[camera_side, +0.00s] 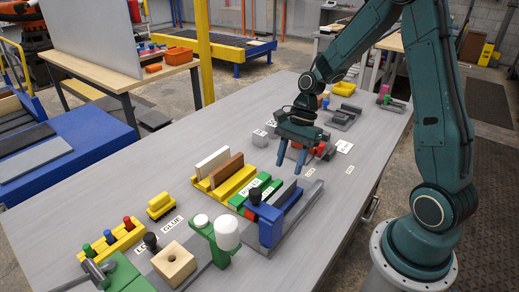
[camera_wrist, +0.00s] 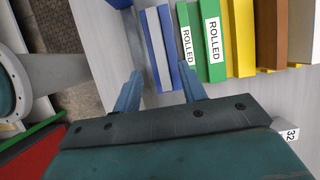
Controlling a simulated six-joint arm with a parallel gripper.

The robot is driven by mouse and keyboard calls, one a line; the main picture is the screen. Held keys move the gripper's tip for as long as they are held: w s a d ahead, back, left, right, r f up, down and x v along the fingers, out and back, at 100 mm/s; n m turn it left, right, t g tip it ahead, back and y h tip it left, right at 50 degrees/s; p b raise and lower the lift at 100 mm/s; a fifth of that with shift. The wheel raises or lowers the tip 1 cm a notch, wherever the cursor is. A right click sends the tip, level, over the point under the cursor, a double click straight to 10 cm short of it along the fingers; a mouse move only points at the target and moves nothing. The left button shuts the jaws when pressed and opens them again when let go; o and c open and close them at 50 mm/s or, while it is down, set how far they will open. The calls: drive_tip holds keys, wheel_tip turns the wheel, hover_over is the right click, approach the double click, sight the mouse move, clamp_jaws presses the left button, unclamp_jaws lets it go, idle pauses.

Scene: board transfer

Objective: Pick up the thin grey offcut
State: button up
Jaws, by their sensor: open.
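A thin grey piece, which looks like the offcut, stands in the blue rack (camera_side: 268,234) in the side view. In the wrist view a narrow grey strip (camera_wrist: 158,48) shows between the rack's two blue rails (camera_wrist: 170,48). My gripper (camera_side: 290,168) is open and empty, fingers pointing down, above and behind the blue rack in the side view. In the wrist view the fingertips of my gripper (camera_wrist: 160,72) lie either side of the blue rack's near end. I see no contact with the grey piece.
Beside the blue rack stand a green rack (camera_wrist: 212,40) labelled ROLLED and a yellow rack (camera_wrist: 241,40). The yellow rack holds a brown board (camera_side: 227,171) and a white board (camera_side: 212,162). A green stand (camera_side: 213,242) with white knobs and a drilled wooden block (camera_side: 174,263) are nearer.

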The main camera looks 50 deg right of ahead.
sight(282, 190)
drive_tip(key=shift+x, duration=2.35)
drive_tip(key=shift+f, duration=0.1)
drive_tip(key=shift+x, duration=2.5)
drive_tip(key=shift+d, duration=0.1)
drive_tip(key=shift+c, duration=0.4)
clamp_jaws()
